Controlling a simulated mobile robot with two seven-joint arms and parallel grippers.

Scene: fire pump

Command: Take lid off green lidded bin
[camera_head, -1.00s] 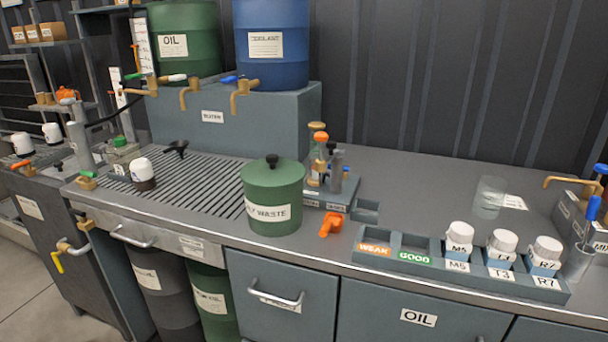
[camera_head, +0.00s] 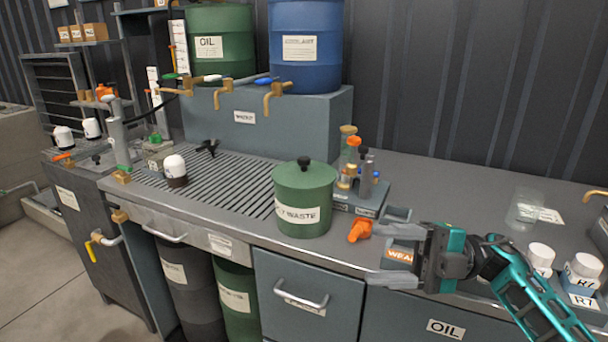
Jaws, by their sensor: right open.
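The green lidded bin (camera_head: 302,210) stands upright on the grey workbench, with a label reading "WASTE" on its front. Its green lid (camera_head: 304,175) sits on top with a black knob (camera_head: 304,162). My right gripper (camera_head: 388,255) comes in from the right, over the front edge of the bench. It is open and empty, with its fingers pointing left toward the bin, to the right of it and lower than the knob. My left gripper is not in view.
An orange object (camera_head: 360,230) lies between the bin and my right gripper. A small stand with bottles (camera_head: 356,195) is right behind the bin. A slotted drain grate (camera_head: 225,185) lies left. Taps (camera_head: 272,96) hang behind.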

